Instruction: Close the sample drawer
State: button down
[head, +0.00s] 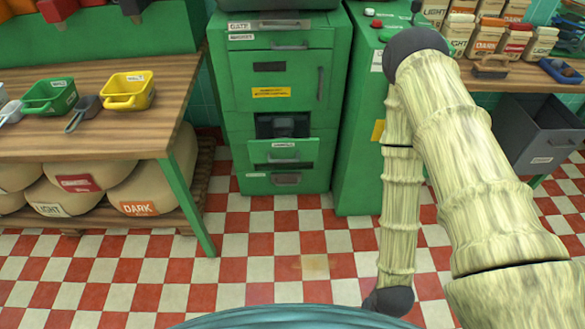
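The sample drawer (283,152) is in the green cabinet (240,90) at the middle of the head view. Its green front has a small pale label, too small to read surely, and a metal handle. The drawer stands pulled out, with its dark inside (283,126) showing above the front. Something dark and greyish lies in it, too shaded to name. My arm comes up from the lower right, bends at a dark joint near the top, and runs down to a dark joint near the bottom edge. My gripper is not in view, and nothing of my arm visibly touches the drawer.
A wooden table (150,140) with yellow (127,91) and green (50,96) scoops stands left, sacks (150,180) beneath. A second green cabinet (352,150) stands just right of the drawer. A grey bin (540,135) is far right. The checkered floor (260,240) before the drawer is clear.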

aim_at(264, 149)
jog(key=z, duration=0.05)
jog(key=k, duration=0.55)
jog(key=u, duration=0.85)
jog(key=i, duration=1.4)
jog(key=z, duration=0.85)
